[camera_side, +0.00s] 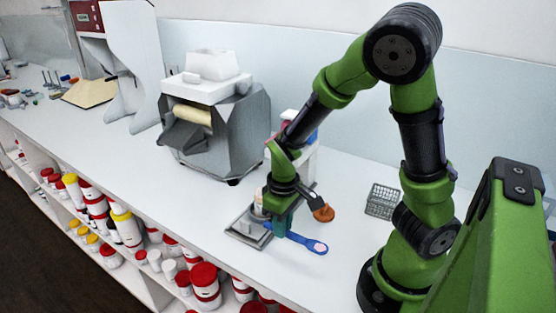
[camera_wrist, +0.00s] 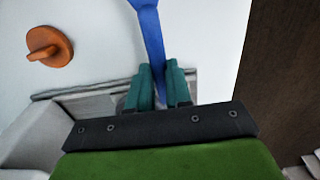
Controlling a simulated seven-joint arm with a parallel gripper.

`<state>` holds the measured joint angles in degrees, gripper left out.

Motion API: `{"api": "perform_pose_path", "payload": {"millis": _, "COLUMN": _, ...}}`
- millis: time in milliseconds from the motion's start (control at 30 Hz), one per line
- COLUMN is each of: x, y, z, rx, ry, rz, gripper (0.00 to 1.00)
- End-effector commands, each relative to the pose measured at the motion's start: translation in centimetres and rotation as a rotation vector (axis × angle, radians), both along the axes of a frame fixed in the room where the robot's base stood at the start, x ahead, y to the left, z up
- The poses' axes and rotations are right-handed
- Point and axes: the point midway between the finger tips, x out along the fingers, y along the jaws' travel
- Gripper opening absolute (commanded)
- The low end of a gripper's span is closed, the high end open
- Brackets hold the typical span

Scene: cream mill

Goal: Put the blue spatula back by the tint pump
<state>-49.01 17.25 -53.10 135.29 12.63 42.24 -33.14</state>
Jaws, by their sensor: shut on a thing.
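The blue spatula (camera_side: 312,245) lies low over the white counter, its wide end with a pale pinkish patch pointing right in the side view. In the wrist view the blue spatula (camera_wrist: 150,35) runs from the top edge down between my fingers. My gripper (camera_side: 279,223) is shut on its narrow part, beside a grey plate; in the wrist view my teal fingers (camera_wrist: 159,88) are on both sides of it. Whether the spatula touches the counter I cannot tell. A white unit with pink and blue parts (camera_side: 305,150) behind my arm may be the tint pump; it is partly hidden.
A grey flat plate device (camera_side: 240,236) with a small pot sits left of my gripper. An orange round piece (camera_side: 324,213) lies close behind the spatula. A wire basket (camera_side: 382,201) stands to the right, a grey machine (camera_side: 215,125) behind. The counter's front edge is close.

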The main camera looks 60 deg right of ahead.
Motion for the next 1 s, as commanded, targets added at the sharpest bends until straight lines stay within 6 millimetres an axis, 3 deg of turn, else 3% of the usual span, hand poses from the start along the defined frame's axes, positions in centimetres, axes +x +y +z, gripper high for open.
{"api": "perform_pose_path", "payload": {"millis": 533, "x": 0.0, "y": 0.0, "z": -1.2, "rx": 0.0, "ry": 0.0, "rz": 0.0, "gripper": 0.0}}
{"api": "perform_pose_path", "payload": {"millis": 567, "x": 0.0, "y": 0.0, "z": -1.2, "rx": 0.0, "ry": 0.0, "rz": 0.0, "gripper": 0.24}}
{"api": "perform_pose_path", "payload": {"millis": 700, "x": 0.0, "y": 0.0, "z": -1.2, "rx": 0.0, "ry": 0.0, "rz": 0.0, "gripper": 0.45}}
{"api": "perform_pose_path", "payload": {"millis": 1000, "x": 0.0, "y": 0.0, "z": -1.1, "rx": 0.001, "ry": -0.001, "rz": 0.0, "gripper": 0.45}}
